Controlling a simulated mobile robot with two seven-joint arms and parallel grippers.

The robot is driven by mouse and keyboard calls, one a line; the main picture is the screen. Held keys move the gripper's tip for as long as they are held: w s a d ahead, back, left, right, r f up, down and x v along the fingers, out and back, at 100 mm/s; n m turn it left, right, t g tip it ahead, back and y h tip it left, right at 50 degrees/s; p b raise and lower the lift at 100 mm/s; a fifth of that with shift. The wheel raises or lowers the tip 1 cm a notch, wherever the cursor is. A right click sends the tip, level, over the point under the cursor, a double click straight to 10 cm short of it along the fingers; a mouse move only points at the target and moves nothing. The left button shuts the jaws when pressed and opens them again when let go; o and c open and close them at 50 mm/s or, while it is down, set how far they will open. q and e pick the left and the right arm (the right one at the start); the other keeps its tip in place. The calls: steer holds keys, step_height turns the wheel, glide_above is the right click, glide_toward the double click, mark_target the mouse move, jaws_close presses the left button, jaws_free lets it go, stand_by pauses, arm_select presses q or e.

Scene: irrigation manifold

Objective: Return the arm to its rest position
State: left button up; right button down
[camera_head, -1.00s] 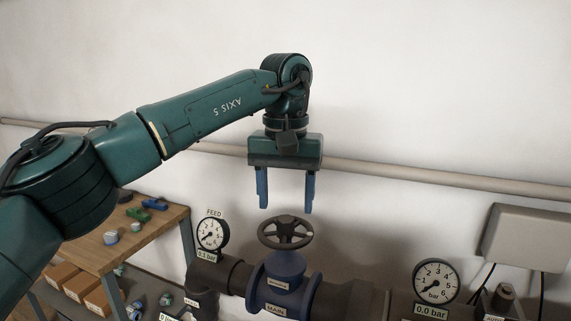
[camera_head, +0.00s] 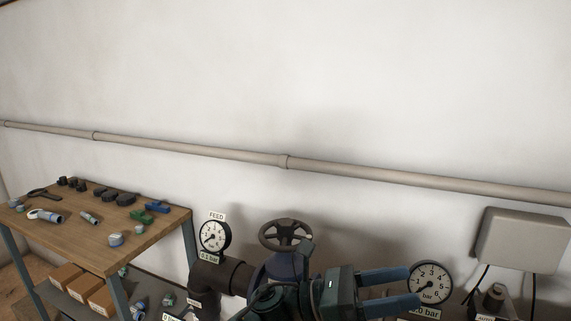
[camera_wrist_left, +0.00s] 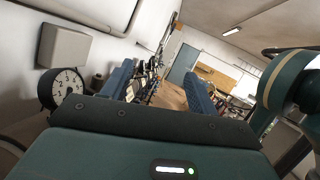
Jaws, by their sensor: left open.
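My left gripper (camera_head: 390,291) is low in the head view, at the bottom right of centre. Its two blue fingers point to the right and stand apart, with nothing between them. The fingers overlap the lower part of the right gauge (camera_head: 432,279) in the picture. In the left wrist view the open blue fingers (camera_wrist_left: 161,88) reach into the room, with a wooden surface showing between them. The dark handwheel (camera_head: 285,234) of the main valve stands behind and left of the gripper; the arm hides much of the valve body. My right gripper is in neither view.
A wooden bench (camera_head: 144,238) with fittings and tools stands at the left, with orange boxes (camera_head: 68,276) on its lower shelf. The feed gauge (camera_head: 214,235) stands beside the valve. A grey wall box (camera_head: 523,241) hangs at the right.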

arm_select(q)
steer(key=w+a+f+n+t+y, duration=0.1)
steer(key=a+f+n+t+y, duration=0.3)
steer(key=n+t, duration=0.5)
steer(key=w+a+f+n+t+y+p, duration=0.1)
steer(key=a+f+n+t+y, duration=0.35)
steer(key=n, duration=0.95)
steer(key=w+a+f+n+t+y, duration=0.1)
steer(key=a+f+n+t, duration=0.5)
steer(key=n, duration=0.5)
steer(key=s+a+f+n+g+y, duration=0.6)
steer(key=s+a+f+n+y, duration=0.2)
steer(key=s+a+f+n, duration=0.7)
steer(key=shift+a+f+n+y+p, duration=0.25)
steer(key=shift+f+n+y+p, duration=0.1)
steer(key=shift+f+n+p, duration=0.15)
steer(key=shift+s, duration=0.1)
